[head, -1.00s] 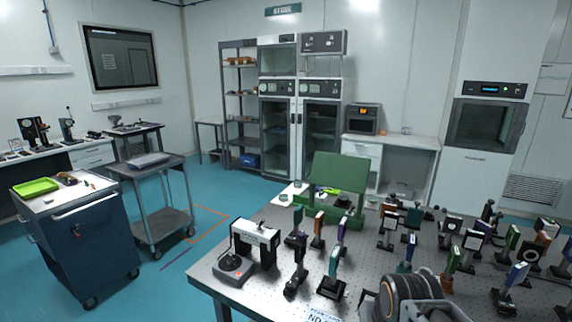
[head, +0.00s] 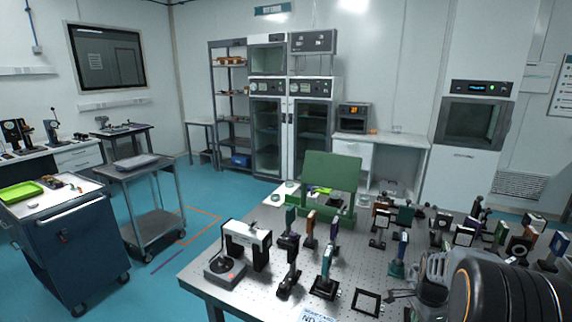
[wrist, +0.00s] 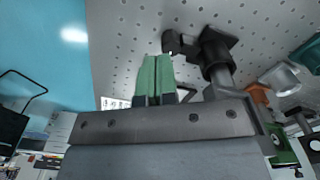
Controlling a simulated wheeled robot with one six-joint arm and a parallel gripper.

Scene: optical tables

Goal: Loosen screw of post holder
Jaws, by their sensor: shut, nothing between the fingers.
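My gripper (wrist: 156,80) has green fingers, pressed together with nothing between them. In the wrist view its tips point at the perforated table top. A black post holder (wrist: 214,50) with a post stands just right of the tips. A dark screw knob (wrist: 172,42) sticks out from its side, just beyond the fingertips; I cannot tell whether they touch. In the head view my arm is at the lower right, and the fingers cannot be made out clearly. Several post holders with optics stand on the optical table (head: 215,285), one of them a teal-faced one (head: 326,270).
Several mounted optics crowd the right side. A grey cart (head: 150,200) and a blue tool cabinet (head: 70,245) stand on the floor at left.

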